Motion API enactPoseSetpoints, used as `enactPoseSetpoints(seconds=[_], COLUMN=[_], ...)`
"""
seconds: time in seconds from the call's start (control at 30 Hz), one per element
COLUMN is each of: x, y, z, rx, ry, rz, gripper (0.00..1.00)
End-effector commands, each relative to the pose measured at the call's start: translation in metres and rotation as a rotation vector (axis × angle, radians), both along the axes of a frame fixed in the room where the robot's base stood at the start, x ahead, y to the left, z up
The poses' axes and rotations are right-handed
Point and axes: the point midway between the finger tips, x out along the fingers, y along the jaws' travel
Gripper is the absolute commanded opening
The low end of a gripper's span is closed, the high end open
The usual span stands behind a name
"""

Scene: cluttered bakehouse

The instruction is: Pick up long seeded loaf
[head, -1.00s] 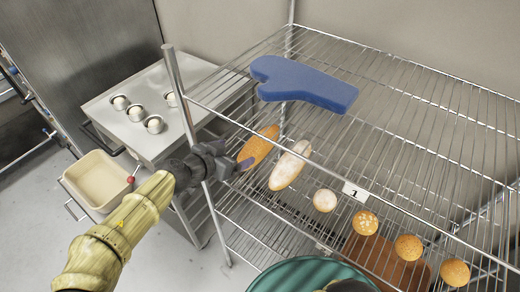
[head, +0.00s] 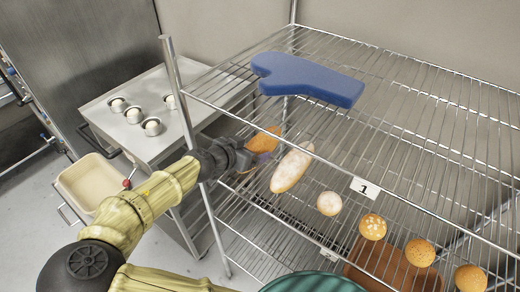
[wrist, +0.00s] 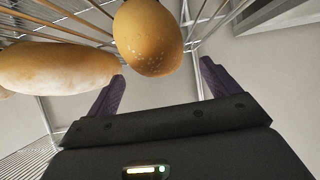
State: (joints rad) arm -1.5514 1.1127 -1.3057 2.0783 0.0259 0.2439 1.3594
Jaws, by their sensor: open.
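The long seeded loaf (head: 264,140) is golden brown and lies on the wire shelf below the top one, at the left end of a row of breads. In the wrist view the seeded loaf (wrist: 148,38) has pale specks on its near end, which points at my gripper. My gripper (head: 259,159) is at that end of the loaf, at the rack's left side, and hides part of it. In the wrist view my gripper (wrist: 162,70) is open, with its purple fingers spread to either side of the loaf's end. I cannot tell whether they touch it.
A pale floured loaf (head: 291,169) lies close beside the seeded one, near the left finger in the wrist view (wrist: 58,67). Several round rolls continue to the right. A rack post (head: 181,105) stands by my arm. A blue oven mitt (head: 308,80) lies on the top shelf above.

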Motion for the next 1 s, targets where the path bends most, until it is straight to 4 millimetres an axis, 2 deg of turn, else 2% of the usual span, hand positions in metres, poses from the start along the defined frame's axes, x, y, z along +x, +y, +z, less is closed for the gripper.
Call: enactPoseSetpoints(seconds=[0.03,0.1,0.27,0.8,1.0], x=[0.005,0.012,0.024,0.024,0.024], y=[-0.005,-0.011,-0.02,-0.02,-0.02], z=[-0.01,-0.016,-0.021,-0.019,-0.019], rx=[0.001,0.0,0.0,0.0,0.0], ry=[0.001,0.001,0.001,0.0,0.0], rz=[-0.004,-0.003,-0.003,-0.002,-0.002], gripper=[0.88,0.88,0.88,0.88,0.5])
